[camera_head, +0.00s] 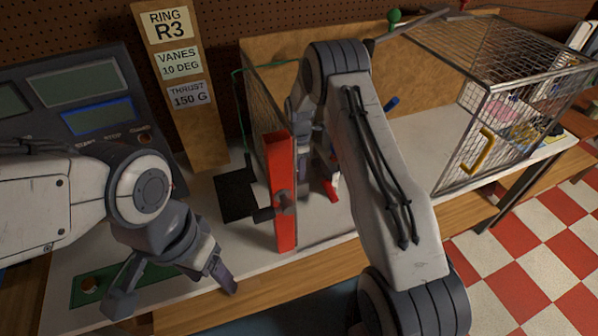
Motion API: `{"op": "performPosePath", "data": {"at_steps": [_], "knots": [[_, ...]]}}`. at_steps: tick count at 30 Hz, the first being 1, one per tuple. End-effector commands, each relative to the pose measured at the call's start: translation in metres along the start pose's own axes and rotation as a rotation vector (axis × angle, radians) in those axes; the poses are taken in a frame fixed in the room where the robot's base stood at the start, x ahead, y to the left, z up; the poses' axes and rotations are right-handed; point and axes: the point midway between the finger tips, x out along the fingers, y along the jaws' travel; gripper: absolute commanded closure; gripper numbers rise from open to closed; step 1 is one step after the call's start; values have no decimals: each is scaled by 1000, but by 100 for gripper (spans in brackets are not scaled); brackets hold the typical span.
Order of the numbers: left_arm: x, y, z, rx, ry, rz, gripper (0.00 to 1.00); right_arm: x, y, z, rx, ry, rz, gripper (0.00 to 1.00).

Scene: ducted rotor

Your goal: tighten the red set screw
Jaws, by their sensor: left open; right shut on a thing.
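I cannot make out the red set screw itself. A tall red upright panel (280,195) stands at the front edge of the bench, with a grey round part low on its face. My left gripper (174,290) is open and empty over the bench's front edge, left of the red panel. My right arm crosses the middle of the view, and its gripper (326,165) is just right of the red panel, mostly hidden by the arm. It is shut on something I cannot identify. A small red piece (331,191) shows just below it.
A wire cage (490,95) with a yellow handle stands on the right of the bench. A dark console (90,105) and a wooden board (180,80) reading "RING R3" stand at the back left. A green plate (93,283) lies at the front left, beneath my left gripper.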

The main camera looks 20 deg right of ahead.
Motion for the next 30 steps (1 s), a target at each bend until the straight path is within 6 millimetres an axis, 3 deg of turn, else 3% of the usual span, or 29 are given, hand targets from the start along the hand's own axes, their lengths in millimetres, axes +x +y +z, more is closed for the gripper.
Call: {"op": "performPosePath", "data": {"at_steps": [9, 30], "knots": [[26, -2, 1, -4, 0, 0, 36, 2, 1, 0, 302, 0, 4, 100], [56, -4, 3, -8, 0, 0, 36, 0, 0, 0, 955, 0, 3, 100]]}}
